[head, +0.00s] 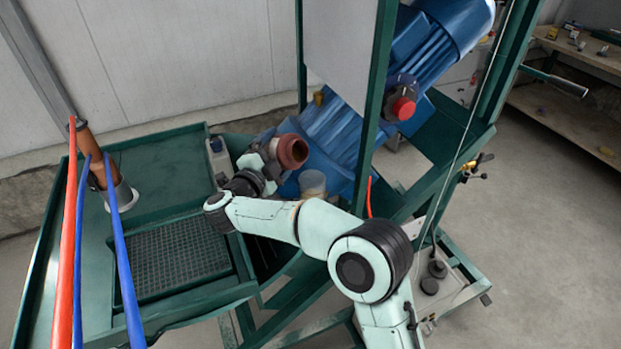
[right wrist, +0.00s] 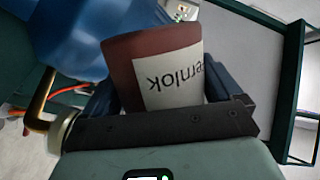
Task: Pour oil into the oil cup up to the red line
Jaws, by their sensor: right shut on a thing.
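My right gripper (head: 268,165) is shut on a reddish-brown can (head: 292,151) with a pale label. In the right wrist view the can (right wrist: 122,65) sits between the dark fingers of the gripper (right wrist: 165,85), and its lettering is upside down. In the head view the can's round, dark end faces right, so it looks tilted. A pale, translucent cup (head: 313,182), which looks like the oil cup, is just below and right of the can, beside the blue machine. I cannot make out a red line, an oil level or any stream. My left gripper is out of view.
The blue motor and pump (head: 335,125) stand behind the can, with a green frame post (head: 376,90) to the right. A green tray table (head: 150,165) with a grating (head: 180,258) lies left. Red and blue bars cross the left side.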

